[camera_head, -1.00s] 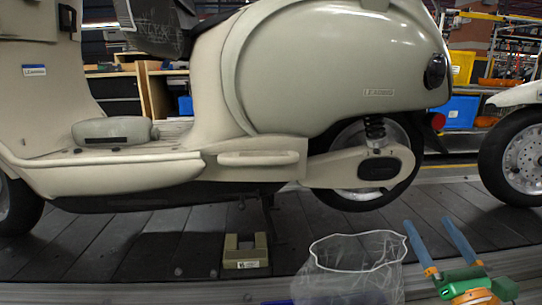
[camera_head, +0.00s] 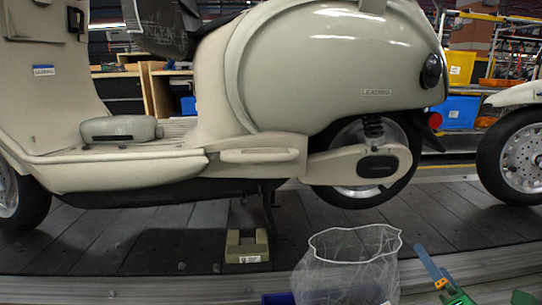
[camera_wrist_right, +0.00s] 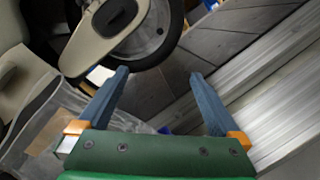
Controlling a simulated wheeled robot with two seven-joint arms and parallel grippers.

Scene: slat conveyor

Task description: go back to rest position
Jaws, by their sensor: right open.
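My right gripper shows at the lower right of the head view (camera_head: 428,262), with only one blue finger and part of its green body in frame. In the right wrist view (camera_wrist_right: 160,90) its two blue fingers stand apart with nothing between them. It is beside a clear bag-like bin (camera_head: 350,265), to the right of it. My left gripper is not in view.
A cream scooter (camera_head: 290,80) stands on the dark slat conveyor (camera_head: 110,240), above a small beige block (camera_head: 247,247). The clear bin is at the conveyor's near edge. A second scooter's wheel (camera_head: 520,158) is at the right. Blue and yellow boxes (camera_head: 460,110) stand behind.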

